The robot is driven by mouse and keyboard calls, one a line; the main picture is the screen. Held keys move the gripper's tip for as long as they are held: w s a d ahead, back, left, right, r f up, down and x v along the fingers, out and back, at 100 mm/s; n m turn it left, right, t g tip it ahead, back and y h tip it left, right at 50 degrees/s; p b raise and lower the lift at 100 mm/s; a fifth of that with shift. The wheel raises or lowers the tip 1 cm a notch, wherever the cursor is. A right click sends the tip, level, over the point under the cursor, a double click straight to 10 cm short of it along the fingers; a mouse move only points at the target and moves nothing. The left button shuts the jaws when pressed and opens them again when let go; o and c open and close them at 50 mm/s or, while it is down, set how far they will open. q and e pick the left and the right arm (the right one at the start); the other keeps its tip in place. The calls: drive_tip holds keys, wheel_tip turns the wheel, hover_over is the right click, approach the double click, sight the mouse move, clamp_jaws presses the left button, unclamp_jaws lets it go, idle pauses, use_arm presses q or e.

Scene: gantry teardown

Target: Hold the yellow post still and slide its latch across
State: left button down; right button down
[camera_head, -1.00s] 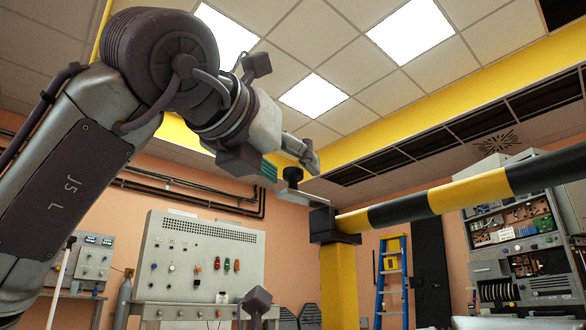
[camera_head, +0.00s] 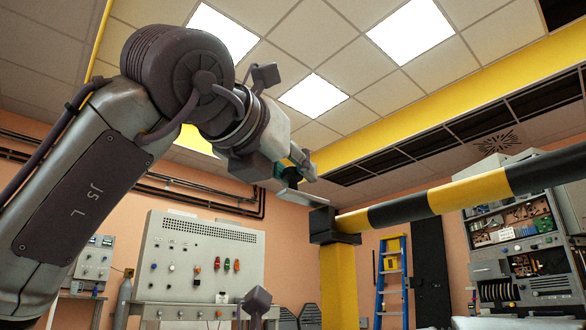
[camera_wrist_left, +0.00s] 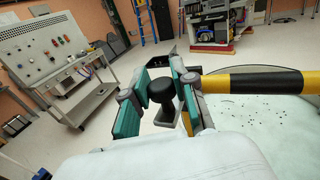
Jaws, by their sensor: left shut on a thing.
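The yellow post (camera_head: 340,285) stands upright right of centre in the head view, with a dark cap on top. A slice of it shows in the wrist view (camera_wrist_left: 187,122). Its latch, a flat grey plate (camera_head: 303,198) with a black knob (camera_wrist_left: 161,91), sticks out to the left from the cap. My left gripper (camera_head: 294,176) comes in from the upper left and is shut on the latch's knob, with its teal-padded fingers on either side. In the head view the fingers mostly hide the knob.
A black-and-yellow striped bar (camera_head: 430,203) runs right from the post's cap. A grey control panel bench (camera_head: 200,265) stands behind at left. A blue ladder (camera_head: 393,280) and an equipment rack (camera_head: 515,240) stand behind at right. Open floor shows in the wrist view.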

use_arm(q)
drive_tip(key=w+d, duration=0.4)
drive_tip(key=shift+w+d, duration=0.1)
drive_tip(key=shift+w, duration=0.05)
drive_tip(key=c, duration=0.9)
unclamp_jaws()
drive_tip(key=v, duration=1.2)
drive_tip(key=shift+f, duration=0.1)
